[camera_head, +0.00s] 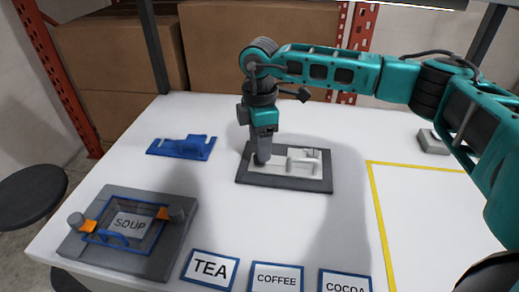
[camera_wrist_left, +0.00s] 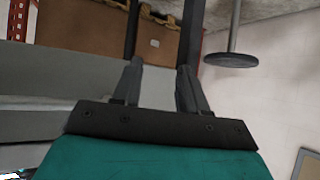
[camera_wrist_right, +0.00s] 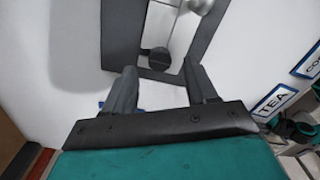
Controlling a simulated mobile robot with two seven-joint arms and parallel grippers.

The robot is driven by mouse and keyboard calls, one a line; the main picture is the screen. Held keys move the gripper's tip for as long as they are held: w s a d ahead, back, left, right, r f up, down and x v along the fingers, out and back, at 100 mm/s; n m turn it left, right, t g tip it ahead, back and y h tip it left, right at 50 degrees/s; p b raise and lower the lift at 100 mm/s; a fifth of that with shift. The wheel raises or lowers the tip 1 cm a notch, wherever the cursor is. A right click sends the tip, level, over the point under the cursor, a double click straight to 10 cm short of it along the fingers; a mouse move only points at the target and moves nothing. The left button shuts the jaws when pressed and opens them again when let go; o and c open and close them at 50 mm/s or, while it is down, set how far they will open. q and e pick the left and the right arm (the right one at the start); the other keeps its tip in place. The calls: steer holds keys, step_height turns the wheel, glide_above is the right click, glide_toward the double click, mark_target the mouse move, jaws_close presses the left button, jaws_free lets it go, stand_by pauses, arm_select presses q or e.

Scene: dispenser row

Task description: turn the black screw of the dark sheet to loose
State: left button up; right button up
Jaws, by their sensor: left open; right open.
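The dark sheet (camera_head: 285,184) lies flat on the white table, with a pale plate and a raised handle-like part on it. My right gripper (camera_head: 262,158) points down over the plate's left end and hides the screw in the head view. In the right wrist view the black screw (camera_wrist_right: 159,54), a dark round head, sits on the pale strip of the dark sheet (camera_wrist_right: 121,38). My right gripper's fingers are apart either side of the screw in that picture; I cannot tell whether they touch it. My left gripper (camera_wrist_left: 160,66) is open and empty, away from the table.
A grey panel (camera_head: 125,261) with a SOUP sign, orange tabs and knobs stands front left. A blue part (camera_head: 182,147) lies behind it. TEA (camera_head: 210,268), COFFEE and COCOA cards line the front. A yellow outline (camera_head: 379,215) and a grey block (camera_head: 432,141) are right.

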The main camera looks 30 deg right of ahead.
steer(key=shift+f, duration=1.45)
steer(key=shift+c, duration=0.2)
jaws_close()
